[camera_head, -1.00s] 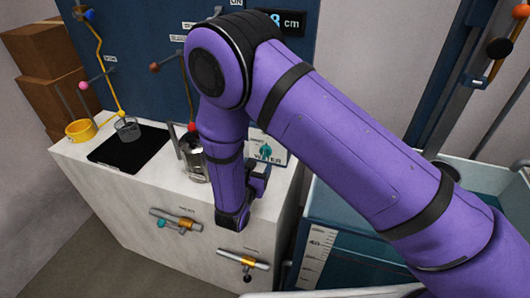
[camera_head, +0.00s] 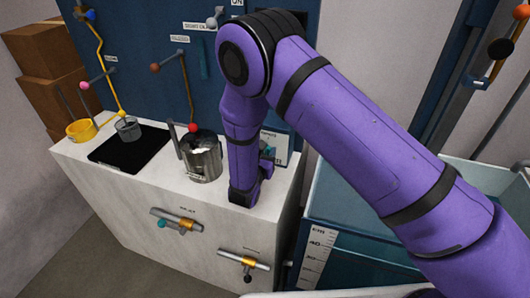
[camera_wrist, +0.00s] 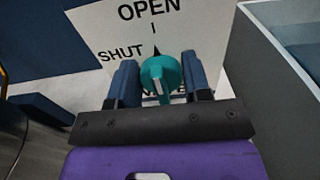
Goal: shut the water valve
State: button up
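The water valve is a teal knob (camera_wrist: 162,76) on a white plate (camera_wrist: 200,30) marked OPEN at the top and SHUT at the left. A black pointer at the knob points up toward OPEN. The knob (camera_head: 268,151) also shows in the head view, partly hidden by my arm. My gripper (camera_wrist: 161,75) has its two blue fingers apart, one on each side of the knob. I cannot tell whether either finger touches it. The lower plate lettering is mostly hidden behind the knob and fingers.
A metal pot (camera_head: 203,160) stands close to the left of my arm on the white bench (camera_head: 110,190). An open water tank (camera_head: 345,215) is at the right. Small valves with teal (camera_head: 175,221) and orange (camera_head: 248,262) parts are on the bench front.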

jog(key=shift+c, duration=1.3)
jog(key=n, duration=0.4)
jog(key=shift+a+n, duration=0.15)
jog(key=shift+n, duration=0.25)
jog(key=n, duration=0.4)
jog(key=shift+w+a+f+n, duration=0.1)
jog(key=shift+a+n, duration=0.05)
jog(key=shift+n, duration=0.15)
jog(key=n, duration=0.4)
jog(key=shift+f, duration=0.15)
jog(key=shift+f+n, duration=0.1)
jog(key=shift+n, duration=2.2)
